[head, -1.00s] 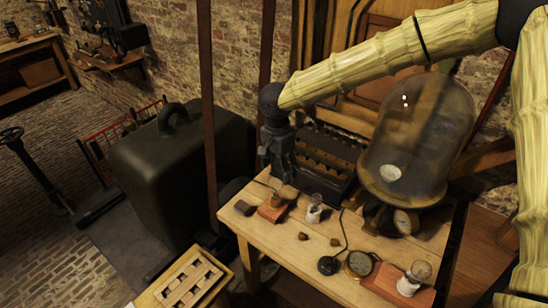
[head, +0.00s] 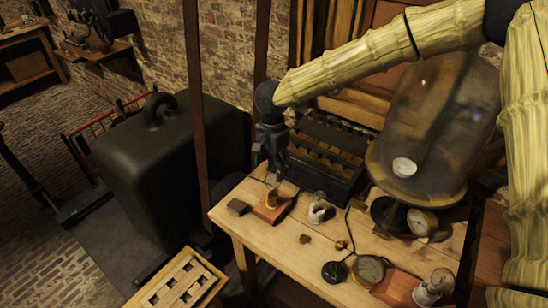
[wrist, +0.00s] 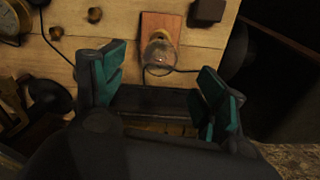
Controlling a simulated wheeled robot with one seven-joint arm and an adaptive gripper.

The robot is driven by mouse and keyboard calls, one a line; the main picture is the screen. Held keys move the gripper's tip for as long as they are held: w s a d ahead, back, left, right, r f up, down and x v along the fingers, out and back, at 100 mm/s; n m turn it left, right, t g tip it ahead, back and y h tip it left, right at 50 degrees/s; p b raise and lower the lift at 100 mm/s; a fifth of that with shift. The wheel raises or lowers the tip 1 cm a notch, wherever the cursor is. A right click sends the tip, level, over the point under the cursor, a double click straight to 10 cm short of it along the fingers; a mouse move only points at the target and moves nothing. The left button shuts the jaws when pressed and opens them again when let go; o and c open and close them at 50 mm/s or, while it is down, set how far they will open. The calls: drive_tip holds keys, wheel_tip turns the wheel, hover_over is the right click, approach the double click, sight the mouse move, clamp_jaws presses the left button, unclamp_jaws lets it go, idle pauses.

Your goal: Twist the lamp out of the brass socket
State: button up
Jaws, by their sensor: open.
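The clear glass lamp (wrist: 159,56) sits in the brass socket (wrist: 163,34) on a reddish wooden base (wrist: 160,20) in the wrist view. In the head view the brass socket (head: 272,197) and its base (head: 273,210) are at the table's back left. My gripper (head: 271,172) is above them there, its jaws apart and empty. In the wrist view my gripper (wrist: 160,90) has one finger to the left and one to the right, with the lamp ahead of the gap between them. Neither finger visibly touches the lamp. The glass is hard to make out in the head view.
A dark block (head: 238,207) lies left of the base. A lamp in a white holder (head: 319,210) stands to the right. A black rack (head: 345,188) and a glass dome (head: 440,110) are behind. A gauge (head: 369,269) and another lamp (head: 437,284) are at the front right.

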sight(273, 176)
wheel_tip(273, 176, down, 8)
drive_tip(key=shift+f+p, duration=0.15)
drive_tip(key=shift+p, duration=0.85)
drive_tip(key=shift+c, duration=0.3)
drive_tip(key=c, duration=1.2)
drive_tip(key=shift+w+n+p, duration=0.1)
drive_tip(key=shift+n+p, duration=2.1)
drive_tip(key=shift+p, duration=0.65)
drive_tip(key=shift+n+p, duration=0.95)
drive_tip(key=shift+n, duration=0.05)
drive_tip(key=shift+n+p, duration=0.5)
drive_tip(key=shift+p, duration=0.1)
